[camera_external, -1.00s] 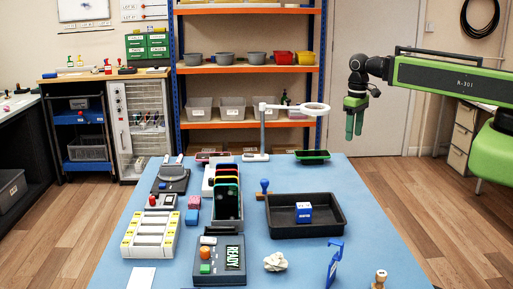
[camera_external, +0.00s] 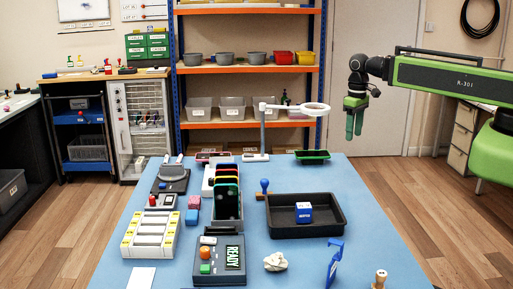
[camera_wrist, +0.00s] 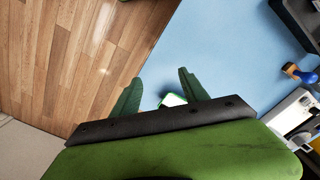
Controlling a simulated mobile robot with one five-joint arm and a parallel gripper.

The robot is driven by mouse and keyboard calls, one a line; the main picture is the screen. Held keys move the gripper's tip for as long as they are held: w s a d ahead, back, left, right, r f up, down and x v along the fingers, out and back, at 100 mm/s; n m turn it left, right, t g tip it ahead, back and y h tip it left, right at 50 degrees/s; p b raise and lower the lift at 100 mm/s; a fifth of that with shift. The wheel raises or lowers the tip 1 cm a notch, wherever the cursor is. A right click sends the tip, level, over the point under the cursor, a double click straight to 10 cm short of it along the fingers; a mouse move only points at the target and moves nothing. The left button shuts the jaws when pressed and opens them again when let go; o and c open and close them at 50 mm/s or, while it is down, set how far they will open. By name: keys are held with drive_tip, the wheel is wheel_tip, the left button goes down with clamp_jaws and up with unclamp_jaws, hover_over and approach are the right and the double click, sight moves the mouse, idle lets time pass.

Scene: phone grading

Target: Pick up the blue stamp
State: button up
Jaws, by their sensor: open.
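The blue stamp (camera_external: 264,186) stands upright beside the left end of the black tray, with its round knob on top. It also shows at the right edge of the wrist view (camera_wrist: 296,73), partly lying across the picture. My gripper (camera_external: 354,120) hangs at the upper right, beyond the table's far right corner and well apart from the stamp. In the wrist view its two green fingers (camera_wrist: 158,92) are spread apart with nothing between them. A small green-rimmed tray (camera_wrist: 172,100) shows below and beyond them.
The black tray (camera_external: 335,232) holds a blue-and-white box (camera_external: 304,212). A phone rack (camera_external: 228,222) stands left of the stamp, and a lamp with a ring head (camera_external: 266,130) behind it. A green tray (camera_external: 312,155) lies at the far edge.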

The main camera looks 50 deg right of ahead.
drive_tip(key=w+a+f+n+t+y+b, duration=0.1)
drive_tip(key=w+a+n+y+b, duration=0.45)
drive_tip(key=a, duration=0.55)
drive_tip(key=w+a+f+n+t+y+b, duration=0.1)
drive_tip(key=w+a+n+t+y+b, duration=0.1)
drive_tip(key=a+n+y+b, duration=0.6)
drive_tip(key=shift+m, duration=0.85)
drive_tip(key=a+f+b, duration=0.2)
drive_tip(key=b, duration=0.2)
drive_tip(key=a+f+b, duration=0.1)
drive_tip(key=f+b, duration=0.1)
drive_tip(key=b, duration=0.2)
drive_tip(key=shift+w+a+f, duration=0.15)
drive_tip(key=shift+w+a, duration=0.05)
drive_tip(key=shift+a, duration=0.2)
